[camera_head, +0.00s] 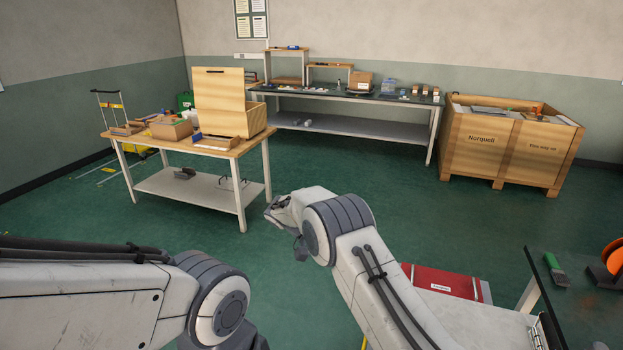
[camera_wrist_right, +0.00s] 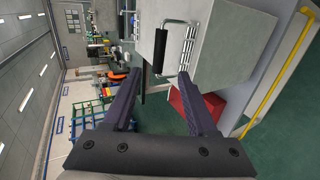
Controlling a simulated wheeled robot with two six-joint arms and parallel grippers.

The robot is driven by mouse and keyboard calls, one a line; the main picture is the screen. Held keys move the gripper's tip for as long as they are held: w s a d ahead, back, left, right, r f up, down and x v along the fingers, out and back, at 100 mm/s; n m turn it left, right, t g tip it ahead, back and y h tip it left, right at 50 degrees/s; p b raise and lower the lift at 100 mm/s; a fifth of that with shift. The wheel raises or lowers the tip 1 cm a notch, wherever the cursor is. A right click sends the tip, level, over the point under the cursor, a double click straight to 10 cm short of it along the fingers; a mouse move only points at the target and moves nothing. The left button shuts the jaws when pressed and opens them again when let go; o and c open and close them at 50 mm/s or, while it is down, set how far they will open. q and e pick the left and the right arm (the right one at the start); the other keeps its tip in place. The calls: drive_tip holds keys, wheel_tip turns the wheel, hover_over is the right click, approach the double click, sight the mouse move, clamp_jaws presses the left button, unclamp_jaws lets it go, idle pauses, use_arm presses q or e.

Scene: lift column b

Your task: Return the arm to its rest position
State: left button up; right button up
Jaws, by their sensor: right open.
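My right arm (camera_head: 345,250) reaches in from the bottom of the head view, bent, with its far part over the open green floor. My right gripper (camera_wrist_right: 158,82) shows in the right wrist view with its two dark fingers apart and nothing between them. In the head view I cannot make out its fingers. My left arm (camera_head: 110,300) comes in from the left edge and its joint (camera_head: 222,305) shows at the lower left. My left gripper is out of sight.
A wooden-topped table (camera_head: 237,151) with boxes stands at the left. A long bench (camera_head: 350,128) and a wooden crate (camera_head: 500,150) stand behind. A red case (camera_head: 440,279) lies low near my right arm. A dark tabletop (camera_head: 570,310) is at the right. The middle floor is clear.

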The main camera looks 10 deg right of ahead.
drive_tip(key=s+a+r+n+t+y, duration=0.1)
drive_tip(key=s+a+r+n+y, duration=0.25)
drive_tip(key=s, duration=0.35)
drive_tip(key=s+a+r+n+t+y, duration=0.2)
drive_tip(key=s+a+n, duration=0.15)
drive_tip(key=s, duration=0.35)
drive_tip(key=s+a+r+n+t+y, duration=0.1)
drive_tip(key=s+a+r+n+y, duration=0.2)
drive_tip(key=s+a, duration=0.3)
drive_tip(key=s+n+t+y, duration=0.1)
drive_tip(key=s+n+y, duration=0.1)
drive_tip(key=s, duration=0.9)
drive_tip(key=shift+d+f+n+t+y, duration=0.3)
drive_tip(key=shift+d+f+y, duration=0.1)
drive_tip(key=shift+y, duration=0.35)
